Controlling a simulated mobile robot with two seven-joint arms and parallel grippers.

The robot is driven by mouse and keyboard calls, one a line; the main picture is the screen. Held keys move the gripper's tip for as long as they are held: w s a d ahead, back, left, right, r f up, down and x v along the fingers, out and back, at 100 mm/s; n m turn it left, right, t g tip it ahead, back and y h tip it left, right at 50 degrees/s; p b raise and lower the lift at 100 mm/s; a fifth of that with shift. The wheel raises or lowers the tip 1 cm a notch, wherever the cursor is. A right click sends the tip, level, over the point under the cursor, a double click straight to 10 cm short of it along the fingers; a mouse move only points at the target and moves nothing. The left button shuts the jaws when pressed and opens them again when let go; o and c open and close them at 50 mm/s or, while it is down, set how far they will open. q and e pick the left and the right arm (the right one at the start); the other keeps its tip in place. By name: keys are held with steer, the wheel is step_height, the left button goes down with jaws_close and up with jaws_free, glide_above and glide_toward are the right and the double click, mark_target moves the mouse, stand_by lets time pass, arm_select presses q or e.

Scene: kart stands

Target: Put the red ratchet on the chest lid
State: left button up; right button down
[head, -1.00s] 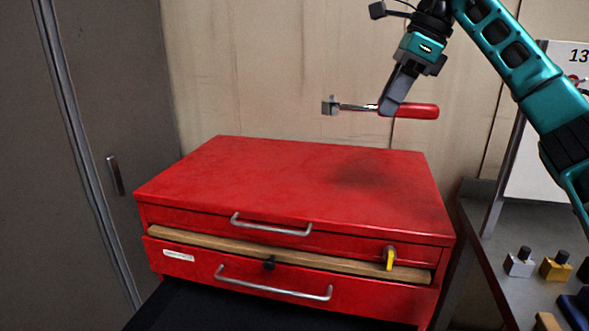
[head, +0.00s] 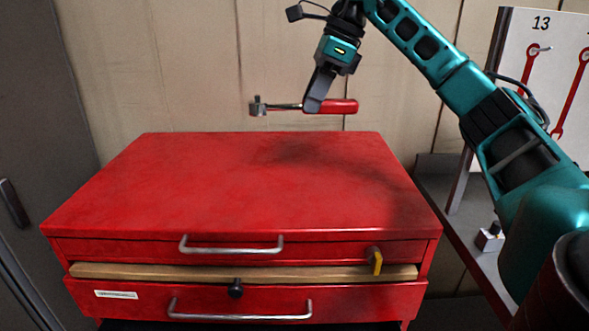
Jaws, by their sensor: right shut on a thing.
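The red ratchet (head: 338,106) has a red handle and a metal head that points left. My right gripper (head: 313,104) is shut on it near the middle and holds it level in the air. The ratchet is above the back part of the red chest lid (head: 200,185), apart from it, and a dark shadow lies on the lid. The lid is flat and bare. My left gripper is not in the head view.
The chest front has metal drawer handles (head: 232,250), a yellow latch (head: 375,262) and a wooden strip (head: 320,270). A pale wall is behind the chest.

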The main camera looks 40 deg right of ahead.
mark_target(345, 100)
step_height(345, 100, down, 10)
steer(key=shift+r+b, duration=0.15)
steer(key=shift+b, duration=0.5)
step_height(345, 100, down, 4)
steer(key=shift+f, duration=0.4)
steer(key=shift+b, duration=0.3)
steer(key=c, duration=1)
jaws_free()
steer(key=shift+f, duration=0.15)
steer(key=shift+o, duration=1)
steer(key=p+v, duration=0.1)
steer(key=v, duration=1.1)
steer(key=shift+a+p, duration=0.1)
steer(key=shift+p, duration=0.2)
